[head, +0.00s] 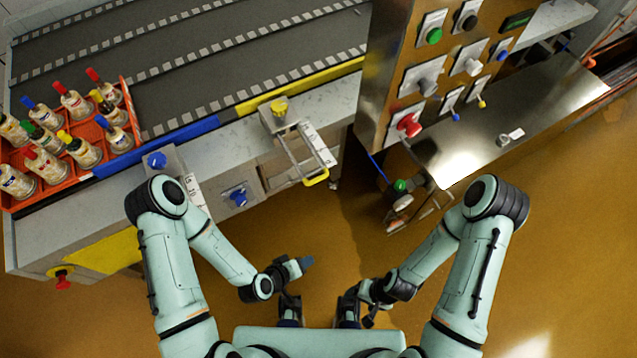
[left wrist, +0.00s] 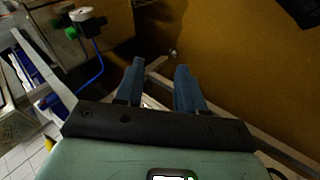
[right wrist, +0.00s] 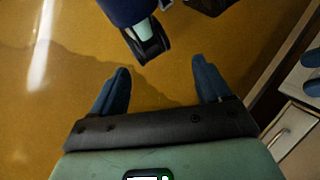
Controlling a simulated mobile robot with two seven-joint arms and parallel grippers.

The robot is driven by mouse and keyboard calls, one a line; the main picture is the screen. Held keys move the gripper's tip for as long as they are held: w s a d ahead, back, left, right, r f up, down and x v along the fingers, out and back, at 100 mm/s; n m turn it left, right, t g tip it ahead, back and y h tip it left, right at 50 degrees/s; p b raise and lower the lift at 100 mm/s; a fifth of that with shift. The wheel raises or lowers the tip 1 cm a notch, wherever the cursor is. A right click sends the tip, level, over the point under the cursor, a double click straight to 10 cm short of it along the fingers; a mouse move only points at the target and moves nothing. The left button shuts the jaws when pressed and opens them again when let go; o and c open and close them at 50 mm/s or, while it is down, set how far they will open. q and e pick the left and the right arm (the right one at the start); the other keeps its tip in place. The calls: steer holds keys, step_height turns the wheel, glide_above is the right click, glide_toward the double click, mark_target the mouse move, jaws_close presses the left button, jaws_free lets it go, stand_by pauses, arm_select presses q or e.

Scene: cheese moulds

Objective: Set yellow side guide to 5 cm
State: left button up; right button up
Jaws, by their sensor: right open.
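The yellow side guide (head: 298,86) is a long strip along the front edge of the dark conveyor, at the upper middle of the head view. A yellow knob (head: 279,108) sits on a block in front of it. A white scale (head: 318,145) lies beside this block; its marks are too small to read. My left gripper (head: 305,262) is below and well apart from the guide, with its blue fingers apart and empty in the left wrist view (left wrist: 160,68). My right gripper (right wrist: 161,64) is open and empty over the floor, low in the head view.
A blue guide (head: 155,147) with its own blue knob (head: 156,160) and scale lies to the left. An orange crate (head: 128,85) of bottles stands at the far left. A yellow-handled metal bracket (head: 316,178) juts from the front. A control panel (head: 395,85) stands to the right.

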arm_select(q)
steer(key=w+d+r+n+t+h+b, duration=0.2)
steer(key=w+d+r+t+b, duration=0.1)
steer(key=w+r+t, duration=0.15)
steer(key=n+t+y+b, duration=0.2)
steer(key=n+t, duration=0.5)
steer(key=t, duration=0.2)
glide_toward(318, 178)
arm_select(e)
step_height(318, 178, down, 13)
steer(key=w+t+b, duration=0.1)
steer(key=w+b, duration=0.1)
steer(key=b, duration=0.5)
arm_select(q)
steer(key=shift+y, duration=0.4)
steer(key=shift+d+f+b+x, duration=0.1)
steer(key=shift+b+x, duration=0.85)
steer(key=shift+x, duration=1.5)
steer(key=shift+d+f+b+x, duration=0.15)
steer(key=shift+b+x, duration=0.75)
steer(key=shift+x, duration=1.55)
arm_select(e)
steer(key=w+d+f+t+h, duration=0.1)
steer(key=w+d+f+t, duration=0.1)
steer(key=w, duration=0.4)
steer(key=shift+w+d+f+m, duration=0.25)
steer(key=shift+d+f+m, duration=0.15)
steer(key=shift+d+f, duration=0.5)
